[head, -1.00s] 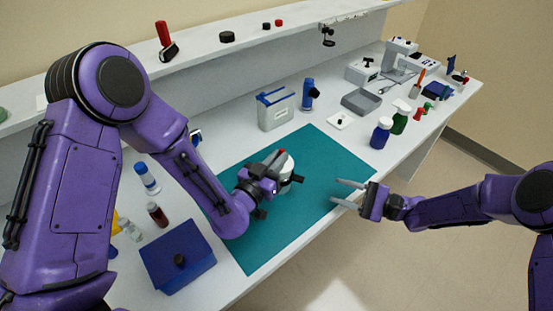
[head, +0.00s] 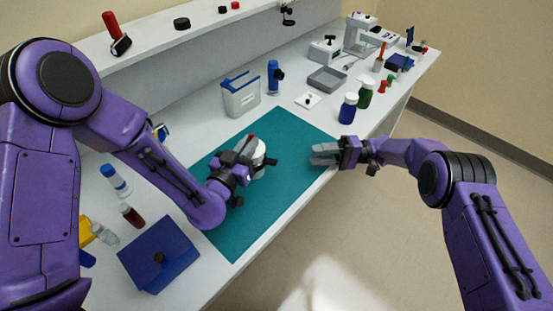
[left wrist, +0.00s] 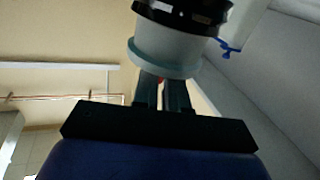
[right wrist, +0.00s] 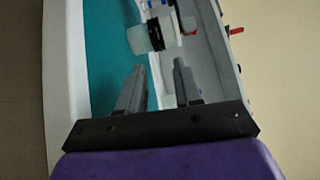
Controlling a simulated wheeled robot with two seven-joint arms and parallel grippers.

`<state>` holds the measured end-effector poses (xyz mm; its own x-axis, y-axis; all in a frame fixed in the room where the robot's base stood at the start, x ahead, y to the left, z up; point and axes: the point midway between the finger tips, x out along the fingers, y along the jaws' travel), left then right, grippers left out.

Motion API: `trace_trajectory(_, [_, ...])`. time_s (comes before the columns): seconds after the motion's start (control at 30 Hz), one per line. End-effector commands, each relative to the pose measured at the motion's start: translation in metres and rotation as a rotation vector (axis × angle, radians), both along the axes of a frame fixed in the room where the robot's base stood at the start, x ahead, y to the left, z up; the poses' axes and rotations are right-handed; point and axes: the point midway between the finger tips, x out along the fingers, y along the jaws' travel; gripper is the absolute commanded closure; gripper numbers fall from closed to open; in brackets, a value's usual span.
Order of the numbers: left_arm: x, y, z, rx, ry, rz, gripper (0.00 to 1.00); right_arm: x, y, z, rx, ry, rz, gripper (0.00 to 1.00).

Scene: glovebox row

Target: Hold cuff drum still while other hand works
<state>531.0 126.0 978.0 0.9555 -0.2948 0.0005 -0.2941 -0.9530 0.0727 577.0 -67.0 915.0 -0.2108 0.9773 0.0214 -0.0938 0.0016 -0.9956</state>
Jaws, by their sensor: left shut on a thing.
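The cuff drum, a white cylinder (head: 258,160) with a dark band, is on the teal mat (head: 285,135). My left gripper (head: 245,162) is shut on it from the left. In the left wrist view the drum (left wrist: 165,50) shows a pale body, a teal rim and a black ring, with the finger ends at its rim. My right gripper (head: 325,154) is open and empty over the right edge of the mat, apart from the drum. In the right wrist view the drum (right wrist: 145,38) is ahead of its two parted fingers (right wrist: 157,80).
A blue box (head: 160,254) with a dark knob stands at the front left. A grey bin (head: 240,98) and blue bottle (head: 273,76) stand behind the mat. Bottles (head: 348,108) stand at the right bench edge. The mat between the grippers is clear.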

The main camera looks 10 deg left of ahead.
Motion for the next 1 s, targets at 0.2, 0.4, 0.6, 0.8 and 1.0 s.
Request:
trace_trajectory(0.2, [0.0, 0.0, 0.0, 0.001, 0.001, 0.0, 1.0, -0.003, 0.005, -0.002, 0.003, -0.095, 0.065, 0.66])
trace_trajectory(0.4, [0.0, 0.0, -0.001, 0.0, 0.001, 0.0, 1.0, -0.015, 0.044, -0.001, 0.004, -0.094, 0.067, 0.66])
trace_trajectory(0.6, [0.0, 0.0, -0.001, 0.0, 0.001, 0.001, 1.0, -0.027, 0.088, -0.002, 0.003, -0.093, 0.064, 0.66])
trace_trajectory(0.8, [0.0, 0.0, -0.001, 0.0, 0.001, 0.001, 1.0, -0.033, 0.112, -0.002, 0.001, -0.093, 0.062, 0.66])
trace_trajectory(1.0, [0.0, 0.0, -0.001, 0.0, 0.001, 0.0, 1.0, -0.034, 0.115, -0.002, 0.0, -0.093, 0.062, 0.66])
